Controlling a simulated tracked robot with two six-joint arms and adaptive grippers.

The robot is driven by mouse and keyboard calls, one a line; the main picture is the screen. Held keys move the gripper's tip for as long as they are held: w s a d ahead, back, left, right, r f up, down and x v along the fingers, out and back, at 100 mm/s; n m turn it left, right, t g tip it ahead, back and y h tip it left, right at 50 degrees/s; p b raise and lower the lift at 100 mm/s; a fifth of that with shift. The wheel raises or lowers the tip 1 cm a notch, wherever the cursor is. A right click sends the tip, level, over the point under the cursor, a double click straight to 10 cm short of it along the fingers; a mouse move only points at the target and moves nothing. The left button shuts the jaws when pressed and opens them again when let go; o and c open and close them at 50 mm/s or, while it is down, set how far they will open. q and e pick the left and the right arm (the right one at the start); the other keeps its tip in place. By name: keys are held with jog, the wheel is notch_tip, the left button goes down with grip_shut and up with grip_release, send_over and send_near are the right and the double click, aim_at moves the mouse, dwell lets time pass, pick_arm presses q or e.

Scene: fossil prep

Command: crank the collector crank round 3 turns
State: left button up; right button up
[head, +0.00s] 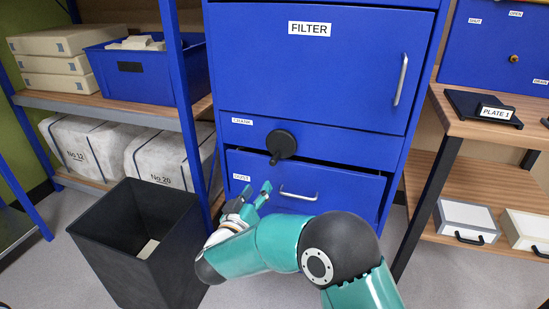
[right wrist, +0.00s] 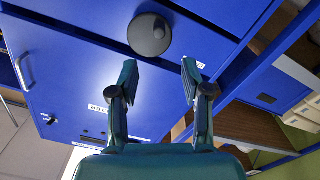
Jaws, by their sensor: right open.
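The collector crank (head: 281,144) is a round black disc on the front of the blue cabinet, beside the label CRANK. A small dark knob (head: 274,159) sticks out low on the disc. The crank (right wrist: 148,38) also shows in the right wrist view, at the top beyond the fingertips. My right gripper (head: 258,192) is below and slightly left of the crank, open and apart from it. In the right wrist view its two teal fingers (right wrist: 160,72) are spread with nothing between them. My left gripper is out of view.
The filter door (head: 330,70) with an upright handle is above the crank. The lower drawer (head: 340,188) stands slightly open below it. A dark bin (head: 115,235) is at the lower left, shelves with boxes are left, and a wooden bench (head: 455,125) is right.

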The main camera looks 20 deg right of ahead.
aim_at(272, 164)
jog(key=b+x, duration=0.2)
jog(key=x, duration=1.3)
grip_shut()
